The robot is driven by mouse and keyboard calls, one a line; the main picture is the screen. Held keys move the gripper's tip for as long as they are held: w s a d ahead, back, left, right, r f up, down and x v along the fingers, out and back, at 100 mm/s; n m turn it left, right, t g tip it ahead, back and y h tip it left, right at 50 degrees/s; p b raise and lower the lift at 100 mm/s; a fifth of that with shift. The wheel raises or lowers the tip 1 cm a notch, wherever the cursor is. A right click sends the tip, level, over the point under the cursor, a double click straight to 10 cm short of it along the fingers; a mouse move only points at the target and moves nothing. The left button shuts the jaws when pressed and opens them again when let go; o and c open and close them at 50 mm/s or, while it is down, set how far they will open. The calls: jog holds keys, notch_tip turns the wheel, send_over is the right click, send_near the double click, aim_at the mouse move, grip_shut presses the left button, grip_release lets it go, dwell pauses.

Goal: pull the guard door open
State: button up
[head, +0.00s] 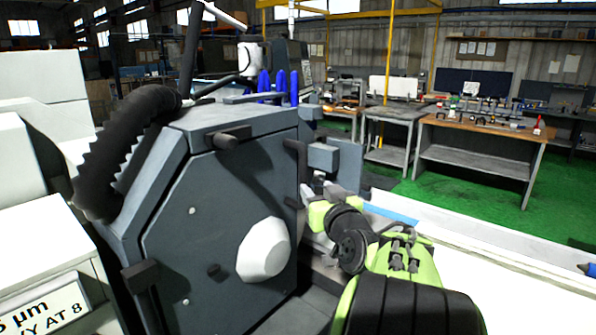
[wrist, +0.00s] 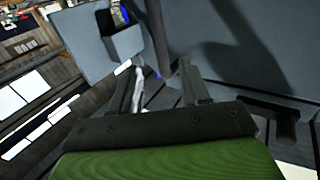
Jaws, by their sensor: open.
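The guard door looks to be the large dark grey panel (head: 215,235) with a pale faceted boss (head: 263,250) on the front of the grinder's wheel housing; it seems shut. A dark upright bar, seemingly its handle (head: 297,160), stands at the panel's right edge. My gripper is at the housing's right side, partly hidden behind my green arm in the head view. In the wrist view my gripper (wrist: 158,78) is open, its two fingers spread. A dark bar (wrist: 157,35) reaches down between the fingertips; I cannot tell whether they touch it.
Dark stubs stick out of the housing at the top (head: 230,137) and lower left (head: 140,275). A ribbed black hose (head: 120,150) arches on the left. Grey blocks (head: 335,158) stand just beyond my gripper. Workbenches (head: 480,140) stand farther back on green floor.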

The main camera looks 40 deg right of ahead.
aim_at(305, 175)
jog(key=p+x, duration=0.2)
jog(key=x, duration=0.9)
jog(key=shift+p, duration=0.35)
jog(key=shift+a, duration=0.1)
grip_shut()
